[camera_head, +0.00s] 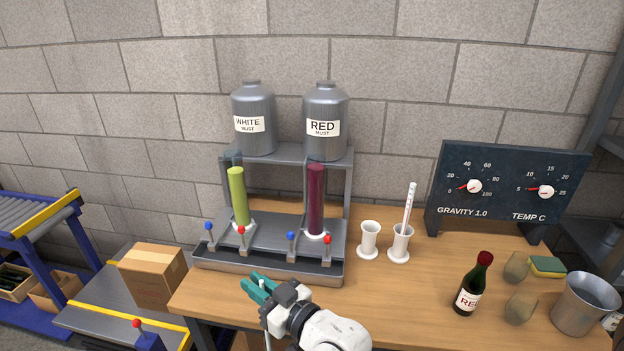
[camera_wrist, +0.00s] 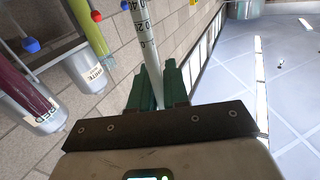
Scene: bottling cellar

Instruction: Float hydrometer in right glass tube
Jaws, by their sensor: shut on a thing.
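The right glass tube (camera_head: 315,200), filled dark red, stands upright on the stand below the RED must can. It also shows at the left of the wrist view (camera_wrist: 22,88). The left tube (camera_head: 238,196) is yellow-green. My gripper (camera_head: 258,287) is in front of the stand near the table's front edge, below and left of the right tube and apart from it. Its green jaws are shut on the hydrometer (camera_wrist: 141,35), a pale stem with a number scale. In the head view, a thin pale part of it (camera_head: 266,333) shows below my gripper.

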